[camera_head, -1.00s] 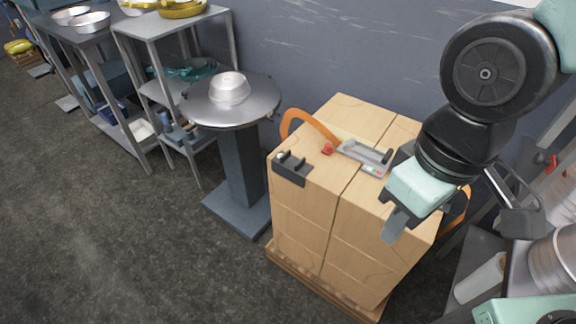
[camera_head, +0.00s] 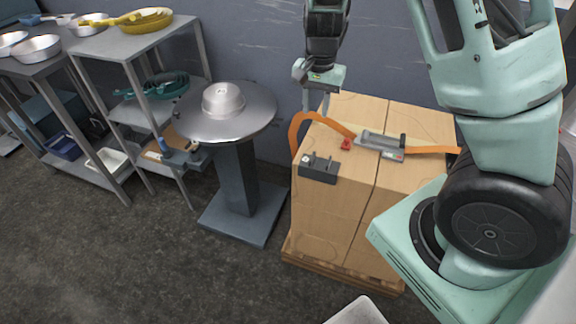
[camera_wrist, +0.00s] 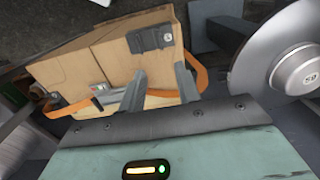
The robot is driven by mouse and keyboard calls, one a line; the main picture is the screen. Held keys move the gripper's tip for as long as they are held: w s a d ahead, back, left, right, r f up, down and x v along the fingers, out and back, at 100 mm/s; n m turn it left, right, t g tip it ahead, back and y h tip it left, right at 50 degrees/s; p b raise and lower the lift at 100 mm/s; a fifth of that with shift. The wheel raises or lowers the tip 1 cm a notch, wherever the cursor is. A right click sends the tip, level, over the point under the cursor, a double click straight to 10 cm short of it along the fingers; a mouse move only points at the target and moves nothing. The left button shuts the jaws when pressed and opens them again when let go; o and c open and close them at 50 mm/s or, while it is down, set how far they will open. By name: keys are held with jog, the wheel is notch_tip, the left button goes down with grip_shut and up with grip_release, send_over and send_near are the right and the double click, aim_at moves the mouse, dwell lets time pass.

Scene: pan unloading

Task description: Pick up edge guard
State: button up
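The dark grey edge guard (camera_head: 319,168) sits over the front left top edge of the stacked cardboard boxes (camera_head: 345,210). In the wrist view the edge guard (camera_wrist: 150,38) shows beyond my fingertips. My gripper (camera_head: 315,103) is above the back left corner of the boxes, behind the edge guard and apart from it. In the wrist view my gripper (camera_wrist: 160,80) has its two fingers spread, with nothing held between them; the orange strap passes in view behind them.
An orange strap (camera_head: 428,150) with a grey tensioner (camera_head: 380,145) lies over the boxes, looping up at the left. A red piece (camera_head: 346,144) is near it. A round metal pedestal table (camera_head: 190,122) stands to the left. Shelves (camera_head: 120,45) with pans are farther left.

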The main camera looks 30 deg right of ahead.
send_near(320, 167)
jog(key=w, duration=0.1)
jog(key=w+a+f+b, duration=0.1)
jog(key=w, duration=0.1)
jog(key=shift+a, duration=0.1)
jog(key=shift+s+a+f, duration=0.1)
jog(key=shift+s+f, duration=0.05)
jog(key=shift+f, duration=2.6)
grip_shut()
